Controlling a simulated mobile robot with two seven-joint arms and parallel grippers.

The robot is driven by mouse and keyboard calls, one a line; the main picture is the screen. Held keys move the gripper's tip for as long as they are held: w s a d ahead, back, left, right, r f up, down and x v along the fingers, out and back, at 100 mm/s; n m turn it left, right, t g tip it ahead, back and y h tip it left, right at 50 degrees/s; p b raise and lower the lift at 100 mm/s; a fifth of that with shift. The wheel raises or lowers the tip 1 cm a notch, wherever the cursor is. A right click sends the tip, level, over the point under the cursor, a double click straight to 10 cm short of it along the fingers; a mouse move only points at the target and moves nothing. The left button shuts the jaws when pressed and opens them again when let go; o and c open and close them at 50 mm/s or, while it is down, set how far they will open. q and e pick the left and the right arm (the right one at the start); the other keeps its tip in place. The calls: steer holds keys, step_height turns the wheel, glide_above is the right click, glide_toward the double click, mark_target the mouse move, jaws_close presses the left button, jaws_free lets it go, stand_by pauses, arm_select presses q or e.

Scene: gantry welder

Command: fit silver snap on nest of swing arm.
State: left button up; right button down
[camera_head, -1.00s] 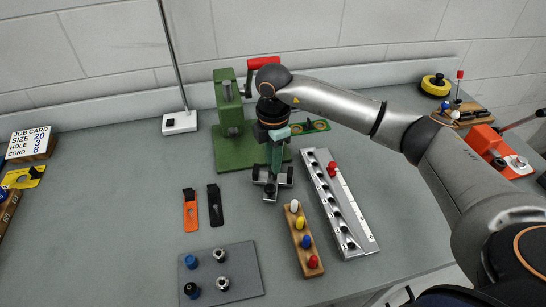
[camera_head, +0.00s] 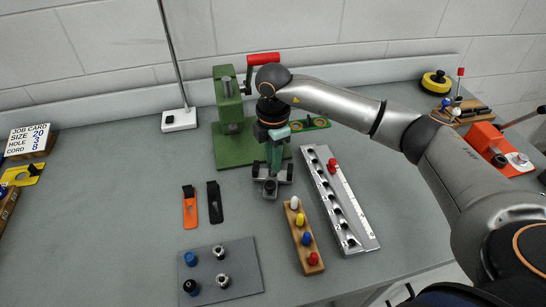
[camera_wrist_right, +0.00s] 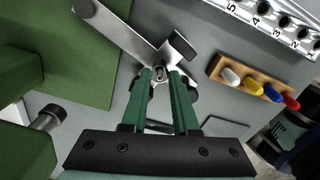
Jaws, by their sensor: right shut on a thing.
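My right gripper (camera_head: 273,175) points down in front of the green press. In the right wrist view its green fingers (camera_wrist_right: 160,82) are closed on a small silver piece (camera_wrist_right: 160,71), which looks like a silver snap. The silver swing arm (camera_wrist_right: 125,32) reaches from the green base to just beneath the fingertips, with dark blocks around its end. The nest is hidden by the fingers and the piece, so I cannot tell whether the piece is seated. Two more silver snaps, one at the back (camera_head: 219,252) and one in front (camera_head: 222,281), stand on the grey plate. My left gripper is not in view.
The green press (camera_head: 231,110) with a red handle (camera_head: 263,59) stands behind the gripper. A numbered metal rail (camera_head: 352,215) and a wooden peg block (camera_head: 304,243) lie to the right. An orange (camera_head: 189,208) and a black strap (camera_head: 214,205) lie left. The table's left middle is clear.

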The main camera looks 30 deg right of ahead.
steer(key=shift+f, duration=0.15)
steer(key=c, duration=0.6)
jaws_free()
step_height(320, 180, up, 12)
steer(key=shift+r+b, duration=0.25)
steer(key=shift+b, duration=0.15)
